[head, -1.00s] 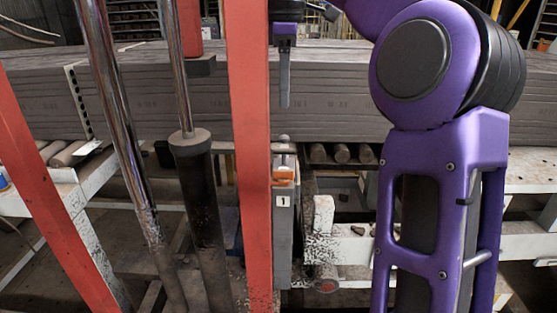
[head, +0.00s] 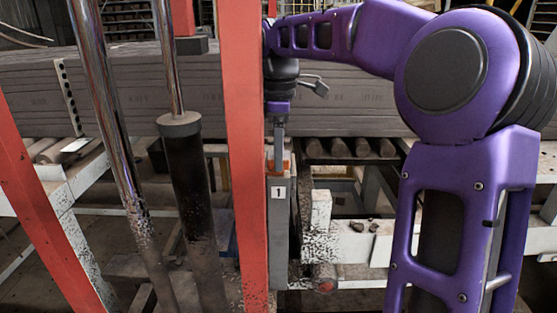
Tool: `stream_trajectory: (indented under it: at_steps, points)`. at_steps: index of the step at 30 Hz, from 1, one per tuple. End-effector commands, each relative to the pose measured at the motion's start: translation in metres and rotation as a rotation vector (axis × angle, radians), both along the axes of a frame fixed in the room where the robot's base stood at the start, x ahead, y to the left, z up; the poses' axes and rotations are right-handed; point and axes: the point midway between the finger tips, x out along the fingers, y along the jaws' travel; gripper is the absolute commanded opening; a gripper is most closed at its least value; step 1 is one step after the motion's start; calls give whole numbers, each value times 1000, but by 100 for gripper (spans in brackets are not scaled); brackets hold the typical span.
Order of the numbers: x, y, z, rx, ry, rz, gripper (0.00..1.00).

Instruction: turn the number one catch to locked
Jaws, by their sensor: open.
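The number one catch is a narrow grey upright housing (head: 281,235) with a white label marked 1 and an orange part (head: 287,163) at its top. It stands just right of a red post, which hides some of its left side. My gripper (head: 279,165) points straight down over the catch from above. Its grey fingers line up in the view and reach down to the orange part, overlapping it. I cannot tell whether they touch it. The gripper is open. The catch's handle position is mostly hidden behind the fingers.
The red post (head: 244,150) stands close to the left of my gripper. Further left are a chrome rod (head: 108,110) and a black cylinder (head: 188,170). A long stack of grey slabs (head: 345,105) lies on rollers behind. White frame beams (head: 350,243) stand at right.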

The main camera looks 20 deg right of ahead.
Motion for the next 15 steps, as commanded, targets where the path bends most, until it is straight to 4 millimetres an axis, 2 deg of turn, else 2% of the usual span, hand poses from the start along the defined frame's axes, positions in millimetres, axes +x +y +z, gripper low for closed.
stream_trajectory:
  at_steps: [10, 11, 15]
  points:
    - [0, 0, -5, 0, 1, 0, 45]
    - [0, 0, -5, 0, 1, 0, 43]
    - [0, 0, -5, 0, 1, 0, 18]
